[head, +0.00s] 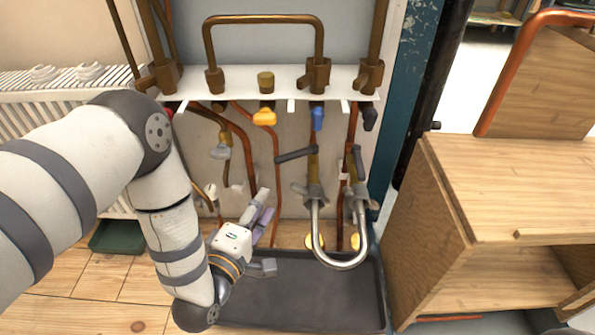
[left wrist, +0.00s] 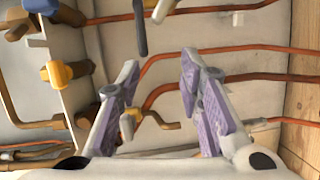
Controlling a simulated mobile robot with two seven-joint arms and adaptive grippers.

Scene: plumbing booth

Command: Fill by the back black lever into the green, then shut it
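Two black levers show in the head view. One black lever (head: 296,155) points left from a brass tap; the other black lever (head: 358,163) hangs down on the tap to its right. I cannot tell which is the back one. The first black lever also shows in the left wrist view (left wrist: 140,27), beyond the fingers and apart from them. A dark green tray (head: 118,238) lies on the floor at left. My left gripper (head: 265,207) is low, left of the taps. Its purple-padded fingers (left wrist: 160,72) are apart with nothing between them. My right gripper is not visible.
A curved metal spout (head: 340,264) hangs over a dark floor tray (head: 290,295). Yellow (head: 264,117) and blue (head: 318,119) handles sit under the white shelf (head: 240,85). Copper pipes run down the wall. A wooden cabinet (head: 510,190) blocks the right; a radiator (head: 30,95) stands left.

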